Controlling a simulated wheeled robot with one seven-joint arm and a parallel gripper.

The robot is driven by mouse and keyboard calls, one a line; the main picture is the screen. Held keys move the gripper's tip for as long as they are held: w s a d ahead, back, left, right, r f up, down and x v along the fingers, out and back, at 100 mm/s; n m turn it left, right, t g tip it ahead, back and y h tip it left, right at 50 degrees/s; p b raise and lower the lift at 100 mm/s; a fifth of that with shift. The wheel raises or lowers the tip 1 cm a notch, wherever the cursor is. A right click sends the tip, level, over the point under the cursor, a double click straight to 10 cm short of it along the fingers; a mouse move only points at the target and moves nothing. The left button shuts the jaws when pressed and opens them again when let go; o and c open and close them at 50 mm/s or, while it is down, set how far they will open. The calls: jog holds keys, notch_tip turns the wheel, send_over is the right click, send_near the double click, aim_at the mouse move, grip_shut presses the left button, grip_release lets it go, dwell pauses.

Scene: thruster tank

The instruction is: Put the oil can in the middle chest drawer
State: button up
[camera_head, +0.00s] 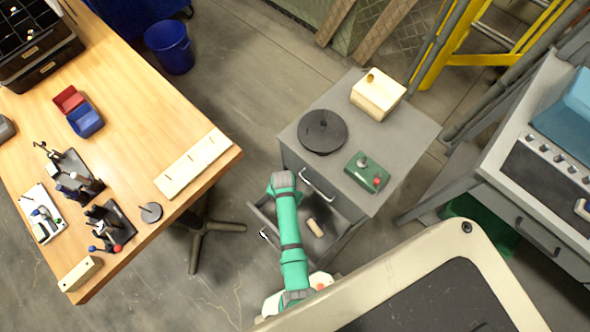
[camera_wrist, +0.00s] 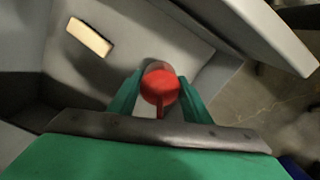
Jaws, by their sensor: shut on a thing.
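The red oil can (camera_wrist: 161,84) shows in the wrist view between the two green fingers of my gripper (camera_wrist: 158,90), which is shut on it. I see its round red top and a thin red part toward the palm. The can and my gripper are hidden by my arm in the head view. The grey chest (camera_head: 405,130) has a drawer open (camera_head: 345,211), below a closed top drawer with a handle (camera_head: 318,183). In the wrist view the can is over the open drawer's grey interior (camera_wrist: 130,45). I cannot tell whether it touches the floor of the drawer.
A tan block (camera_head: 315,227) lies in the open drawer, apart from the can. A dark disc (camera_head: 322,131), a cream box (camera_head: 377,94) and a green device (camera_head: 367,172) stand on the chest top. A wooden table (camera_head: 130,110) is left, a grey bench (camera_head: 535,185) right.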

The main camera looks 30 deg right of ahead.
jog(key=shift+f, duration=3.7)
jog(key=shift+f, duration=0.15)
jog(key=o, duration=1.2)
jog(key=shift+o, duration=0.2)
notch_tip(320, 180, up, 12)
jog(key=shift+r, duration=0.2)
